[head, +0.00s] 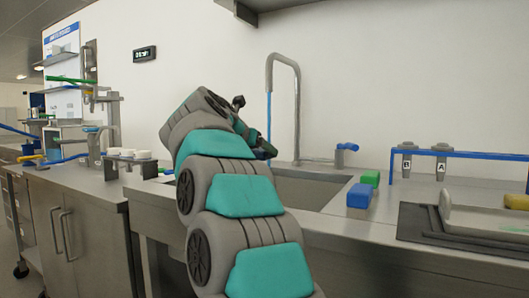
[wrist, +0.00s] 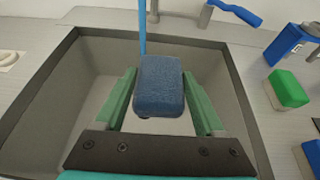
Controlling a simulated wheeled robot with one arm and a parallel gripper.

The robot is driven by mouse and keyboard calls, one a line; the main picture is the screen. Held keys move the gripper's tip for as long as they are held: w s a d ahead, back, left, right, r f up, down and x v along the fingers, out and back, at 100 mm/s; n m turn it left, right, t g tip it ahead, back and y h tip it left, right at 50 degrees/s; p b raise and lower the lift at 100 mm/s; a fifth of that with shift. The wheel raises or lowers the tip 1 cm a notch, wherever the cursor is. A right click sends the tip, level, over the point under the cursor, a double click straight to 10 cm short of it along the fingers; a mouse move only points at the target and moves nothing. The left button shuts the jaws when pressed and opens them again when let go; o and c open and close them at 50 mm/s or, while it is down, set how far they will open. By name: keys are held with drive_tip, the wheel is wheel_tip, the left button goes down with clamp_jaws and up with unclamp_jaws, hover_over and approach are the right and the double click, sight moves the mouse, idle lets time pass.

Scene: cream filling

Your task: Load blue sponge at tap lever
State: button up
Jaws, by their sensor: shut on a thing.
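My gripper (wrist: 160,98) is shut on a dark blue sponge (wrist: 160,76), which sits between its two green fingers over the sink (wrist: 62,95) in the wrist view. In the head view my arm hides most of the gripper and the held sponge. The tap (head: 297,105) stands behind the sink, with a thin blue stream (head: 268,118) coming down from its spout. In the wrist view the stream (wrist: 142,32) reaches down to the sponge's far edge; I cannot tell whether they touch. The blue tap lever (head: 347,147) is right of the tap and also shows in the wrist view (wrist: 236,12).
A green block (head: 371,178) and another blue block (head: 360,195) lie on the counter right of the sink. A blue rail (head: 465,154) with labelled holders stands farther right. A rack with white cups (head: 134,155) is at left.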

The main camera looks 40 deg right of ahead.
drive_tip(key=s+a+r, duration=0.3)
drive_tip(key=shift+s+r, duration=0.3)
drive_tip(key=shift+r, duration=0.1)
drive_tip(key=shift+a, duration=0.2)
idle(0.7)
